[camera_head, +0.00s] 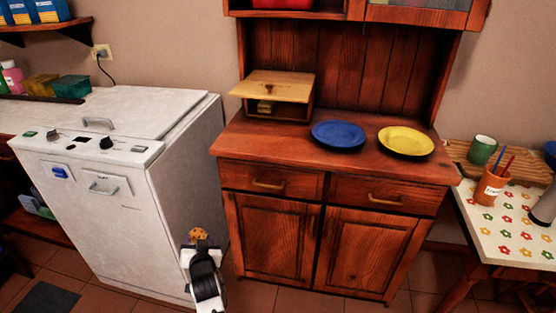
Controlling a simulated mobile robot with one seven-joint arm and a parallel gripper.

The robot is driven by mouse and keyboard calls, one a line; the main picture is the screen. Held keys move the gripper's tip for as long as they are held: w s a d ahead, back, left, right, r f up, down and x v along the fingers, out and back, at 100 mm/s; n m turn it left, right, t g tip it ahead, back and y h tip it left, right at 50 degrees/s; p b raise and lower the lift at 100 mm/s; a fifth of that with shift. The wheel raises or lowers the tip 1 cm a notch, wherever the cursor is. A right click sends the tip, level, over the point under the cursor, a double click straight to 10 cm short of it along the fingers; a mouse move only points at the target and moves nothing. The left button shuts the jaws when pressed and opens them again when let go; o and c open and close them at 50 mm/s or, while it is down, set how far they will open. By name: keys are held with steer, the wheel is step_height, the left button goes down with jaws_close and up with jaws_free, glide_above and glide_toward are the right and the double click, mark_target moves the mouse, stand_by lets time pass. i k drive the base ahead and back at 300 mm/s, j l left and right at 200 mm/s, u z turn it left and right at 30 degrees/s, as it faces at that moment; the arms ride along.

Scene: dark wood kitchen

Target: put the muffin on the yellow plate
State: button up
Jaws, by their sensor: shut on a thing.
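The muffin (197,235) is small and orange-brown with dark spots. It shows at the tip of my gripper (198,241), low in front of the white machine and left of the wooden cabinet. My gripper is shut on the muffin; its fingers are mostly hidden behind the black and white wrist. The yellow plate (406,141) lies flat and empty on the right side of the cabinet top, above and to the right of my gripper. A blue plate (338,134) lies to its left, also empty.
The wooden cabinet (318,160) has its drawers and doors shut. A wooden box (272,89) stands at the back left of its top. The white machine (185,180) stands left of it. At right, a table (518,231) holds a green cup (483,150) and a pencil pot (490,187).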

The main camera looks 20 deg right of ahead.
mark_target(405, 148)
steer(key=l+u, duration=0.15)
steer(key=l, duration=0.25)
steer(key=k+l+u, duration=0.15)
steer(key=l, duration=0.25)
steer(key=l+u, duration=0.1)
steer(key=l, duration=0.3)
steer(key=k+l+u, duration=0.15)
steer(key=l, duration=0.25)
steer(key=k+l+u, duration=0.15)
steer(key=l, duration=0.2)
steer(key=k+l+u, duration=0.15)
steer(key=l, duration=0.2)
